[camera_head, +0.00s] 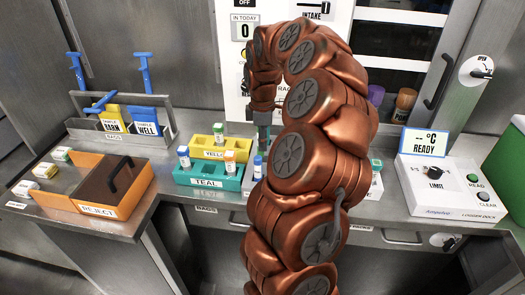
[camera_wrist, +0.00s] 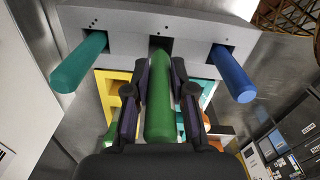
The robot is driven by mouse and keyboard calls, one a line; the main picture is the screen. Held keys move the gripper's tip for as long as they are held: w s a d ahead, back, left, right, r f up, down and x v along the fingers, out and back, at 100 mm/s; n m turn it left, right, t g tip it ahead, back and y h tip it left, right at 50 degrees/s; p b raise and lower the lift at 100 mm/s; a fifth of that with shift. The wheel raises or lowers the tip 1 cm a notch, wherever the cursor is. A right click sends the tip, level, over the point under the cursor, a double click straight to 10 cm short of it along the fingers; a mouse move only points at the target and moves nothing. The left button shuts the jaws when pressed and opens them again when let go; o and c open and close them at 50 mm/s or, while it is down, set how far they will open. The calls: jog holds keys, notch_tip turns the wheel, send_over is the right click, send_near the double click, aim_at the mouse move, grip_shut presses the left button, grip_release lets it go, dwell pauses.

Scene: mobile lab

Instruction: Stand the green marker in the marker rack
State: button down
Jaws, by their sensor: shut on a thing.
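My gripper (camera_wrist: 160,85) is shut on the green marker (camera_wrist: 160,110), with a dark finger on each side in the wrist view. The marker's far end lies in line with the middle square hole of the grey marker rack (camera_wrist: 115,38); I cannot tell if it is inside. A teal marker (camera_wrist: 80,62) stands in the left hole and a blue marker (camera_wrist: 232,74) in the right hole. In the head view my gripper (camera_head: 262,107) is upright behind my arm, with the green marker (camera_head: 263,133) below it. My arm hides most of the area there.
A teal rack (camera_head: 208,183) and a yellow rack (camera_head: 212,154) hold capped vials left of my arm. The orange reject box (camera_head: 112,187) and a grey carrier (camera_head: 125,138) stand farther left. The logger dock (camera_head: 450,192) is at the right.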

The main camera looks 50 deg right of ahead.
notch_tip(320, 180, down, 4)
jog(key=shift+f+p, duration=0.1)
jog(key=shift+p, duration=0.25)
jog(key=c, duration=1)
grip_release()
